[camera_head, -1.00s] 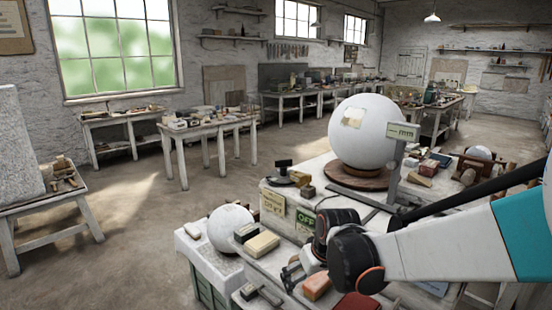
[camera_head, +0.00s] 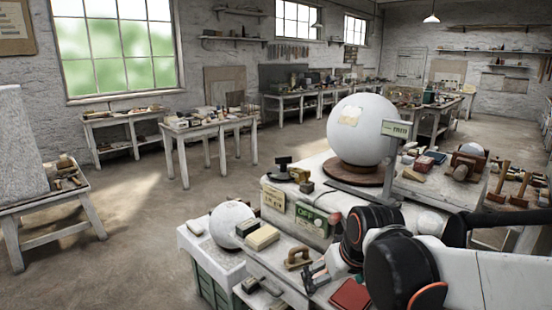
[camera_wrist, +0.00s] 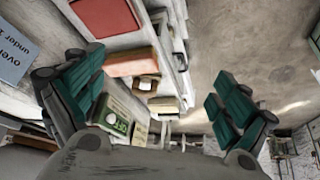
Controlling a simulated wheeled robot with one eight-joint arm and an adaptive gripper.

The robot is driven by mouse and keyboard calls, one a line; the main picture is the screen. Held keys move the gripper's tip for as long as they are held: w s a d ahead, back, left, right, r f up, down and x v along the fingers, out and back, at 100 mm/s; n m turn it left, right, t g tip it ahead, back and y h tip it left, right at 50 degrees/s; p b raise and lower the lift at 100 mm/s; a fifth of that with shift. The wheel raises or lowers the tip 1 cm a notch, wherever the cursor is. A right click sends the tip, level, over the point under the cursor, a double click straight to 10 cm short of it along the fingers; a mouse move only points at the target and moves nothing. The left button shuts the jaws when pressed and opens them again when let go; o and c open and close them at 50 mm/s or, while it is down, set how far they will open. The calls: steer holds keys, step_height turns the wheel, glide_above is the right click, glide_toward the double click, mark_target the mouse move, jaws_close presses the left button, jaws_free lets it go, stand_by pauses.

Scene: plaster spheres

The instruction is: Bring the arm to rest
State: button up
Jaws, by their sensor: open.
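My gripper (camera_wrist: 157,100) is open and empty in the wrist view, its two green-padded fingers spread wide apart. In the head view my gripper is small and partly hidden by my dark arm joints, low above the front of the workbench. Between and beyond the fingers in the wrist view are an orange-brown block (camera_wrist: 132,63) and a red flat item (camera_wrist: 105,15). The red item also shows in the head view (camera_head: 350,295). The large white sphere (camera_head: 361,130) rests on a round wooden stand (camera_head: 353,172) behind my arm.
A smaller white sphere (camera_head: 231,224) sits at the bench's left end, next to a pale yellow block (camera_head: 262,237). A wooden-handled tool (camera_head: 298,258) lies near my gripper. A gauge sign (camera_head: 396,129) stands beside the large sphere. Open floor (camera_head: 130,240) lies to the left.

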steer(key=s+d+r+m+t, duration=0.1)
steer(key=s+d, duration=0.2)
steer(key=s, duration=0.5)
steer(key=s+d+r+m+t+h, duration=0.1)
steer(key=s+d+r+m, duration=0.1)
steer(key=s+d, duration=0.2)
steer(key=s, duration=0.3)
steer(key=shift+s, duration=0.35)
